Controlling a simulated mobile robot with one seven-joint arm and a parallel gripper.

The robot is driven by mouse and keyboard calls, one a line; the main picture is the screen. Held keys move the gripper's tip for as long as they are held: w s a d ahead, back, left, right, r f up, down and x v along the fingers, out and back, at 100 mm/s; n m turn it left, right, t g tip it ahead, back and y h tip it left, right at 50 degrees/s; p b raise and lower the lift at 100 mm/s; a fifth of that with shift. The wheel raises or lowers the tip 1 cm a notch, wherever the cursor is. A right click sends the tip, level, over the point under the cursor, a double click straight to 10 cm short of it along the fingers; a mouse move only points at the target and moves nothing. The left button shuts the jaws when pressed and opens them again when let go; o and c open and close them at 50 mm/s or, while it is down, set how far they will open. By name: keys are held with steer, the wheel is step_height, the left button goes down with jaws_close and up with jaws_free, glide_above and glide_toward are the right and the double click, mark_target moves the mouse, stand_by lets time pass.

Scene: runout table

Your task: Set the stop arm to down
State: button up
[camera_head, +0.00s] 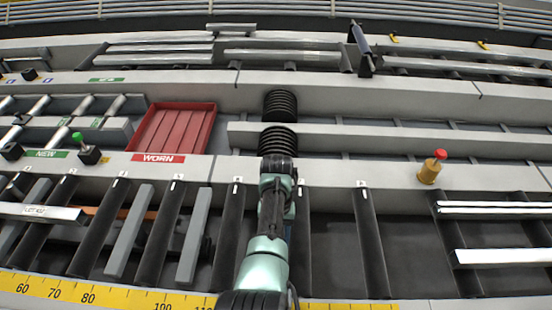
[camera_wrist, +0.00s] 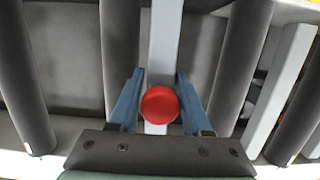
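A round red knob (camera_wrist: 160,104) shows in the wrist view on a pale grey bar (camera_wrist: 164,40) between dark rollers. I take the bar and knob to be the stop arm; how far it is raised or lowered cannot be told from this view. My gripper (camera_wrist: 160,73) has its two blue fingers apart, one on each side of the knob. Thin gaps seem to show between fingers and knob; contact is not clear. In the head view my teal and black arm (camera_head: 268,240) reaches forward over the rollers and hides the knob and bar.
A red WORN tray (camera_head: 175,128) is behind to the left. A brass post with a red top (camera_head: 430,168) stands to the right. A yellow scale (camera_head: 60,292) runs along the front.

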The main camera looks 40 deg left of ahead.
steer(key=shift+o, duration=1.3)
steer(key=shift+w, duration=0.1)
steer(key=shift+r, duration=0.1)
step_height(320, 180, up, 12)
steer(key=w+a, duration=0.1)
steer(key=w, duration=0.1)
steer(key=shift+a+r, duration=0.25)
